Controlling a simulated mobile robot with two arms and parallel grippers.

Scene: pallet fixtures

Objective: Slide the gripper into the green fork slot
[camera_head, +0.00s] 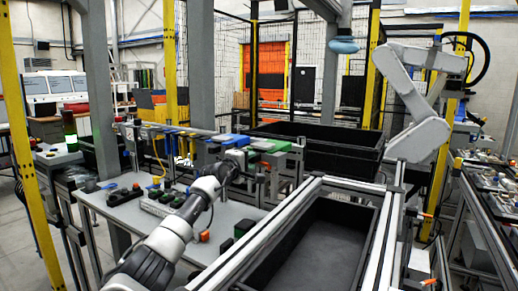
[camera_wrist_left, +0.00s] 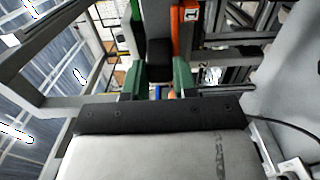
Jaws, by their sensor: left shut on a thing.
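A green fork piece (camera_head: 272,145) sits on the long raised rack, to the right of a blue one (camera_head: 232,139). My left arm reaches from the bottom left, and my left gripper (camera_head: 250,160) is close beside the rack, below the green piece. In the left wrist view, the dark green fingers of my left gripper (camera_wrist_left: 157,80) are shut on a dark block (camera_wrist_left: 158,50). A bright green strip (camera_wrist_left: 137,12) and an orange strip (camera_wrist_left: 186,20) flank the grey part beyond it. Whether the block touches the slot cannot be told. My right gripper is out of view.
A grey table (camera_head: 145,215) with small dark boxes stands below the rack. A large black bin (camera_head: 335,240) in an aluminium frame fills the front right. More black bins (camera_head: 325,150) stand behind the rack. A white robot arm (camera_head: 415,100) stands at the right.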

